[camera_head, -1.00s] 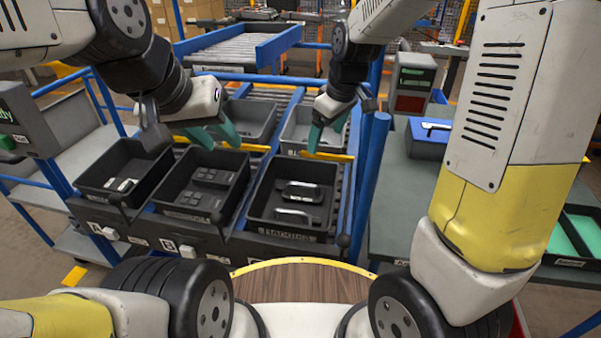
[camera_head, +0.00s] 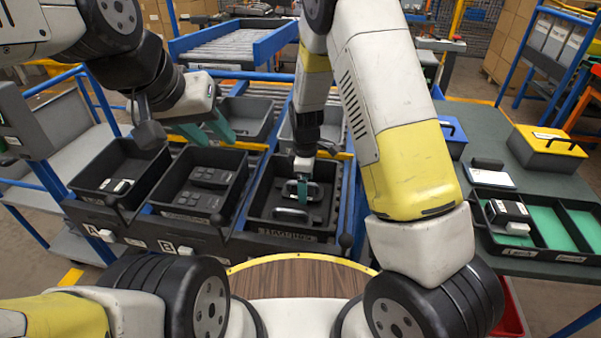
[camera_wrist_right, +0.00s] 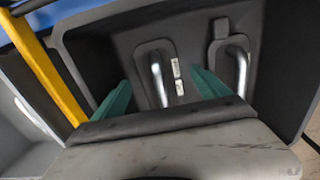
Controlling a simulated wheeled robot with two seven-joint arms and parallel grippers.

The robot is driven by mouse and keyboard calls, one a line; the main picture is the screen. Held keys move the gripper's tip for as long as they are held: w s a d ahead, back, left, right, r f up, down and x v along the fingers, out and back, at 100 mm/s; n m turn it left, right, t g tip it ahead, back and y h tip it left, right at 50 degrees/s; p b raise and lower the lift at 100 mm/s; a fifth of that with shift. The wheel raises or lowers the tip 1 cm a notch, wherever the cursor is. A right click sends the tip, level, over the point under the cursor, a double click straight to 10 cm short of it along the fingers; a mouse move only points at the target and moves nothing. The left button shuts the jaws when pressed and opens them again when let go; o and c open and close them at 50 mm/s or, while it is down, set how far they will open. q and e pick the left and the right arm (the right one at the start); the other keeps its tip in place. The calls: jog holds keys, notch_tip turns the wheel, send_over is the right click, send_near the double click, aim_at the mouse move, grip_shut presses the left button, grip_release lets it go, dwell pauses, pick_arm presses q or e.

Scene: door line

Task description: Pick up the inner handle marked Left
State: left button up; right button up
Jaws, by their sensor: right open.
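Two metal bow handles on dark plates lie in the right black bin (camera_head: 262,226). The back handle (camera_head: 298,187) is partly covered by my right gripper (camera_head: 303,192), and the front handle (camera_head: 291,214) lies clear near the bin's front wall. In the right wrist view, my right gripper (camera_wrist_right: 160,92) is open, with teal fingers on either side of one handle (camera_wrist_right: 157,78). Small white labels sit beside that handle; I cannot read them. The other handle (camera_wrist_right: 239,72) lies outside the right finger. My left gripper (camera_head: 208,132) is open and empty above the middle bin.
The middle bin (camera_head: 182,212) holds dark parts; the left bin (camera_head: 85,185) holds a small light-and-dark part. Grey bins (camera_head: 247,110) stand behind. The right table carries a yellow box (camera_head: 545,145) and a green-lined tray (camera_head: 570,190).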

notch_tip(320, 180, down, 2)
jog(key=shift+f, duration=0.15)
jog(key=c, duration=1.5)
jog(key=shift+w, duration=0.1)
